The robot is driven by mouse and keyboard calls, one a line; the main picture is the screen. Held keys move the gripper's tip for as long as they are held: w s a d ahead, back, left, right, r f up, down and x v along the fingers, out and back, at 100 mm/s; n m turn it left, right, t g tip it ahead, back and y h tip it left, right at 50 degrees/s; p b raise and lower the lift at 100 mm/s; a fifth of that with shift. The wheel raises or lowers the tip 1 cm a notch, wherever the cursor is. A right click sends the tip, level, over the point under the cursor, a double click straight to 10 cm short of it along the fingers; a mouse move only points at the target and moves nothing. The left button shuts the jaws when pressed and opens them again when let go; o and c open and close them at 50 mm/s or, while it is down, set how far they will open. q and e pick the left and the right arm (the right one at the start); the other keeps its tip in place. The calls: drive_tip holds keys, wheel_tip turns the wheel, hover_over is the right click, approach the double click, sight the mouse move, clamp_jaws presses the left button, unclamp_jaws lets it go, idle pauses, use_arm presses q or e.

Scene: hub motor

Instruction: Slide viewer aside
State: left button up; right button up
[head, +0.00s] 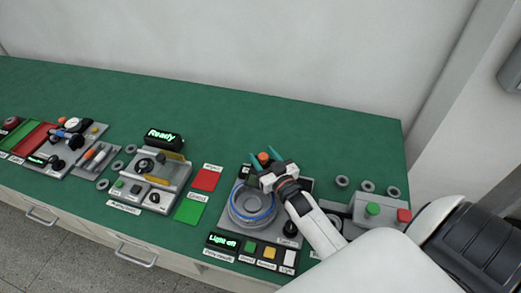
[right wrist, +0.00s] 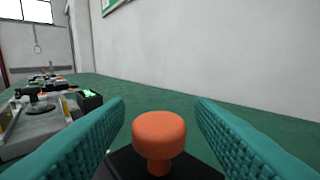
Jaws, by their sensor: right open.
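My right gripper (head: 267,158) is open over the right-hand station in the head view. Its teal fingers stand on either side of an orange knob (head: 263,156). In the right wrist view the orange knob (right wrist: 159,137) rises on a short stem from a black base (right wrist: 185,168), between the two open fingers (right wrist: 160,125), with gaps on both sides. A round grey device with a blue ring (head: 250,207) sits on the station just in front of the gripper. I cannot tell which part is the viewer. My gripper and arm hide part of the station. My left gripper is not in view.
A "Light off" display (head: 223,241) and coloured buttons (head: 268,252) line the station's front. A grey box with green and red buttons (head: 382,210) stands to the right. The "Ready" station (head: 152,180) is left. The green table (head: 220,110) is clear behind.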

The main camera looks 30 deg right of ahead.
drive_tip(key=shift+w, duration=1.1)
clamp_jaws()
drive_tip(key=shift+s+d, duration=0.1)
drive_tip(key=shift+d, duration=0.05)
